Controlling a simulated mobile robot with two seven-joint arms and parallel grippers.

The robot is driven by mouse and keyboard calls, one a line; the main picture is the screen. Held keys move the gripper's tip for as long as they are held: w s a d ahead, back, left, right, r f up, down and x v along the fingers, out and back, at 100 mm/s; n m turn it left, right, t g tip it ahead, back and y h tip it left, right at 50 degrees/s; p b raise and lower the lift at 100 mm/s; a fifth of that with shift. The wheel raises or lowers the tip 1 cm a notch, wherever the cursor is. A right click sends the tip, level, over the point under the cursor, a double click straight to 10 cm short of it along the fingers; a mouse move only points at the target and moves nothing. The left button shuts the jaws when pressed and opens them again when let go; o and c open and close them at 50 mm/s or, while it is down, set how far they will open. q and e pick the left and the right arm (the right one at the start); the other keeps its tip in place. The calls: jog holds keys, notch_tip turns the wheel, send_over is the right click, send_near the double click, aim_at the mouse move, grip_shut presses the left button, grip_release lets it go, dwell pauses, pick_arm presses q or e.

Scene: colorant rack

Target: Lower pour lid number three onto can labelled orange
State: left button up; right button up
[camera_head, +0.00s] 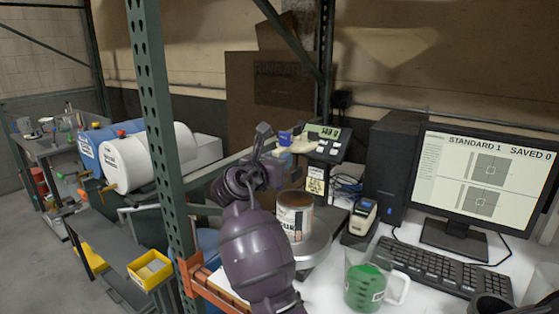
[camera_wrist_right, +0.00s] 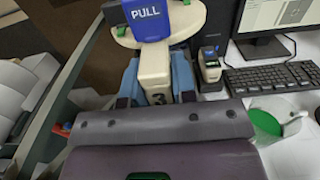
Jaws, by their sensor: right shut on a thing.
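Pour lid number three (camera_wrist_right: 155,65) is a cream lid with a blue PULL tab and a "3" on its handle in the right wrist view. My right gripper (camera_wrist_right: 158,84) is shut on that handle between its blue finger pads. In the head view the lid (camera_head: 300,147) is held out beyond my right gripper (camera_head: 270,152), above and behind an open can (camera_head: 296,216). The can stands upright on a round metal pan (camera_head: 318,244), brown on top. Its label is only partly readable and partly hidden by my right arm. My left gripper is out of view.
A green measuring cup (camera_head: 366,284) stands right of the pan, near a keyboard (camera_head: 443,271). A label printer (camera_head: 361,219), a monitor (camera_head: 487,175) and a dark computer tower (camera_head: 393,165) stand behind. A green rack post (camera_head: 165,150) rises left of my right arm.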

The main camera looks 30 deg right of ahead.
send_over(285, 211)
jog(key=v, duration=0.3)
jog(key=shift+f, duration=2.1)
jog(key=shift+d+f+b, duration=0.15)
jog(key=shift+f+b, duration=1.1)
jog(key=shift+f, duration=3.1)
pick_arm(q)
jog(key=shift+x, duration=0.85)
pick_arm(e)
jog(key=shift+f, duration=0.95)
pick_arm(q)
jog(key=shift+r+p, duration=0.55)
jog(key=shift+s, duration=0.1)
pick_arm(e)
jog(key=shift+f, duration=0.6)
jog(key=o, duration=1)
